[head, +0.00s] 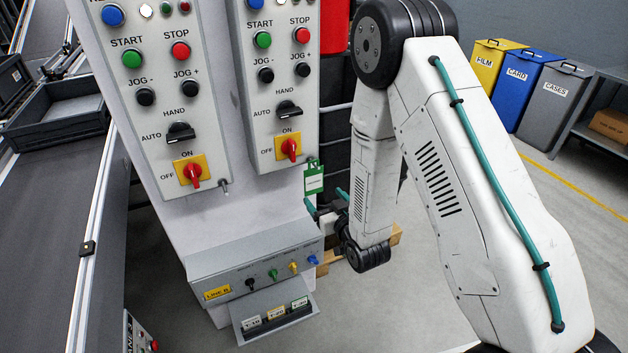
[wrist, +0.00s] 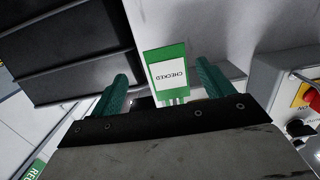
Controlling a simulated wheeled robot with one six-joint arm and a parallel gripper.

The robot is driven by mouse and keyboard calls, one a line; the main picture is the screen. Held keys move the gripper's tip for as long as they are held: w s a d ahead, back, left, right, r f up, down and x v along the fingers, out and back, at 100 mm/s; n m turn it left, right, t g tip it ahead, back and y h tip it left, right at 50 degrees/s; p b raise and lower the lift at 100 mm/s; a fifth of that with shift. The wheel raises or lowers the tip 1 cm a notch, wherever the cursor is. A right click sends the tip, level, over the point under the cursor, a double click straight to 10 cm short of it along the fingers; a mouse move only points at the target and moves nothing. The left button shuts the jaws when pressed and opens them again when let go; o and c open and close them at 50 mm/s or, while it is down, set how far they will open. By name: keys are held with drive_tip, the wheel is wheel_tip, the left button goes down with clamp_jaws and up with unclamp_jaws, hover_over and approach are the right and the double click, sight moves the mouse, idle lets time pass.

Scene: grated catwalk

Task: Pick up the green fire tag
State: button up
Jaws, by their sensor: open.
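A green tag (head: 314,180) with a white label hangs at the right edge of the control cabinet in the head view. In the wrist view the green tag (wrist: 181,52) reads "CHECKED", upside down; I see no word "fire" on it. My gripper (head: 327,201) is open, its teal fingers just below the tag in the head view. In the wrist view the tag shows between and beyond the two fingertips of my gripper (wrist: 162,76). Nothing is held. I cannot tell exactly how far the fingers are from the tag. My wrist is partly hidden behind my arm.
The control cabinet (head: 222,212) carries buttons and rotary switches close to the tag. A lower box (head: 240,271) with small knobs and a labelled tray (head: 277,335) juts out below. A conveyor (head: 55,215) runs at left.

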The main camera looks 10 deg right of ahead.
sight(314, 182)
drive_tip(key=shift+r+t, duration=0.4)
drive_tip(key=shift+r, duration=0.3)
drive_tip(key=shift+w+r, duration=0.25)
drive_tip(key=x, duration=0.5)
drive_tip(key=a+x, duration=0.1)
drive_tip(key=x, duration=0.1)
drive_tip(key=shift+w+r, duration=0.15)
drive_tip(key=shift+r, duration=0.15)
drive_tip(key=c, duration=1.1)
